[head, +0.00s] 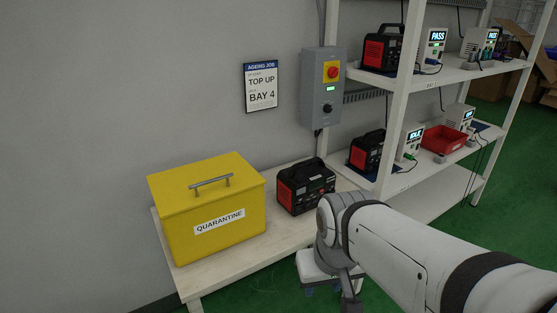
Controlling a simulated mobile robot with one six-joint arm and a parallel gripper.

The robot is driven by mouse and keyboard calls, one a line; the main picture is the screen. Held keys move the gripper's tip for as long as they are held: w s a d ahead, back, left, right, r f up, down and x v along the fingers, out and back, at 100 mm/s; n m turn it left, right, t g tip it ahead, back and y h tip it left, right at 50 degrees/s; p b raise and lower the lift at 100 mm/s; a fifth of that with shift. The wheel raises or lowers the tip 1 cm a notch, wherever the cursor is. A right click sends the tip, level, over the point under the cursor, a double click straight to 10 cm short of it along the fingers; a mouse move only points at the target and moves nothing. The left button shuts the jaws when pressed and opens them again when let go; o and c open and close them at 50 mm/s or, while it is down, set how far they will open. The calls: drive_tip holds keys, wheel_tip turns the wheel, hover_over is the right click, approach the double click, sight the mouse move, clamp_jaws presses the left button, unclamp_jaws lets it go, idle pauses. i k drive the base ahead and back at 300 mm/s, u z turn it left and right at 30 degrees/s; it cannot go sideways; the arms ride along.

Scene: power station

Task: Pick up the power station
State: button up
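A black and red power station (305,187) with a carry handle on top stands upright on the pale bench, right of the yellow box. Two similar units stand on the rack, one on the upper shelf (381,50) and one on the middle shelf (367,153). My arm comes in from the lower right. My gripper (331,291) is low at the bench's front right, below and apart from the power station on the bench. Its fingers are mostly hidden or too small to read, so I cannot tell whether it is open.
A yellow box labelled QUARANTINE (208,222) fills the bench's left part. A grey switch box (322,92) and a sign reading BAY 4 (261,88) are on the wall. The white rack (445,74) stands right, holding testers and a red bin (444,140). Bare bench shows in front.

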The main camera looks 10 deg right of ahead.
sight(305, 182)
drive_tip(key=i, duration=1.05)
drive_tip(key=u, duration=0.05)
